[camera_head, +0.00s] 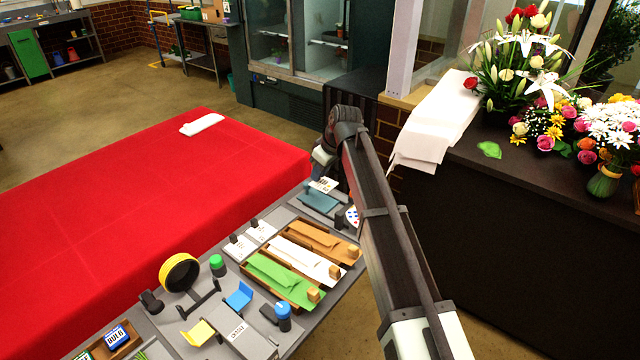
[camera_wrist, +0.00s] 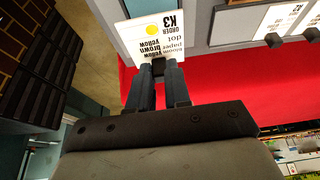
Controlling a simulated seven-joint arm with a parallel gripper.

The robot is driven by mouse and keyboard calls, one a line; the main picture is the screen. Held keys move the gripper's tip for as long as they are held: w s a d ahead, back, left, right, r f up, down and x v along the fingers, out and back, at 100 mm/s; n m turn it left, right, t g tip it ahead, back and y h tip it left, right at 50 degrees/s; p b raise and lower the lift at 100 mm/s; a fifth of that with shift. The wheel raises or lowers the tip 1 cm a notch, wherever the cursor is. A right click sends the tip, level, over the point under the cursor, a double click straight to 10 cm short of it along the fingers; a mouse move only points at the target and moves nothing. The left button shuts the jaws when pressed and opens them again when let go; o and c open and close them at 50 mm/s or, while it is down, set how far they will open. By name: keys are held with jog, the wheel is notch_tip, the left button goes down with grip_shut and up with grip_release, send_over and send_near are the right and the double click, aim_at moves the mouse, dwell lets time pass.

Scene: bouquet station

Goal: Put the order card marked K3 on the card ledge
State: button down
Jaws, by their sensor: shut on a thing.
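The order card marked K3 (camera_wrist: 152,38) is white with a yellow dot and black print, upside down in the wrist view. My gripper (camera_wrist: 160,72) is shut on its edge, with the dark fingers close together. In the head view a white card (camera_head: 323,185) shows beside the end of my arm, above a blue-grey flat piece (camera_head: 318,201); I cannot tell whether it touches anything. My arm hides much of the gripper there. Two other white cards (camera_head: 261,230) stand in dark holders to the left. I cannot tell for certain which part is the card ledge.
The grey worktop (camera_head: 226,303) holds wrapping sheets in brown, white and green (camera_head: 284,278), a yellow tape roll (camera_head: 179,272) and small tools. A red-covered table (camera_head: 120,210) lies to the left. A dark counter (camera_head: 530,190) with flowers (camera_head: 525,70) stands right.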

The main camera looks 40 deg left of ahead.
notch_tip(320, 180, up, 2)
jog(key=shift+a+r, duration=0.1)
jog(key=s+a, duration=0.5)
jog(key=s, duration=0.7)
jog(key=shift+s+a+f, duration=0.25)
jog(key=shift+a+f, duration=0.05)
jog(key=shift+a, duration=0.1)
jog(key=shift+f, duration=4)
jog(key=shift+f, duration=0.3)
jog(key=c, duration=0.6)
grip_release()
